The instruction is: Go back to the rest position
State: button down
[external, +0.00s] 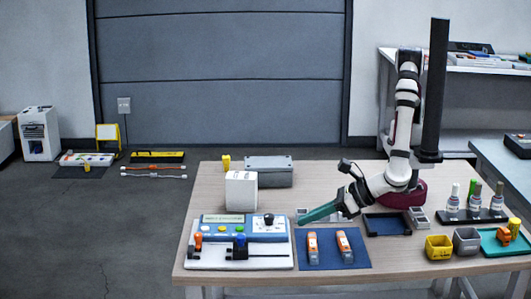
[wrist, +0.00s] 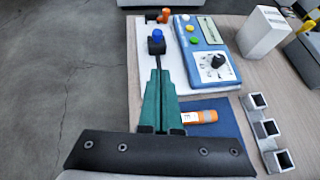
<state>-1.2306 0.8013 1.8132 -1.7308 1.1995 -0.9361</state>
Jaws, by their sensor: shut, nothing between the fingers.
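My gripper (external: 302,221) has long teal fingers closed together with nothing between them. In the external view it reaches left and slightly down from my white arm, above the back of the blue mat. In the wrist view the gripper (wrist: 159,74) points toward a blue knob (wrist: 157,36) on a black slider, on the white board with the blue control panel (wrist: 205,34). I cannot tell exactly how high the fingertips are; they appear apart from the knob.
The blue mat (external: 331,262) holds two orange-and-white items. A white box (external: 241,190) and a grey case (external: 268,171) stand behind the panel (external: 243,227). Grey square holders (wrist: 270,130) sit beside the gripper. Bottles (external: 474,200) and small bins (external: 438,246) occupy the right side.

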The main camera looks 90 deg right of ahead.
jog(key=w+d+r+m+g+h, duration=0.1)
jog(key=d+r+m+h, duration=0.1)
jog(key=d+m, duration=0.3)
jog(key=w+d+r+m+g+h, duration=0.1)
jog(key=w+d+r+m, duration=0.15)
jog(key=d, duration=0.45)
jog(key=s+d+r+m+g+h, duration=0.1)
jog(key=s+d+r+m+g, duration=0.2)
jog(key=d+m, duration=0.4)
jog(key=s+d+r+m+g, duration=0.2)
jog(key=s+d+m+g, duration=0.15)
jog(key=d+m, duration=0.4)
jog(key=s+d+r+m+g+y, duration=0.1)
jog(key=s+m+y, duration=0.3)
jog(key=s+m, duration=0.4)
jog(key=s+d+r+m+g+y, duration=0.1)
jog(key=s+d+m+g+y, duration=0.1)
jog(key=s+m, duration=0.6)
jog(key=shift+s+d+m+y, duration=0.25)
jog(key=shift+d+m+y, duration=0.45)
jog(key=shift+d+y, duration=0.15)
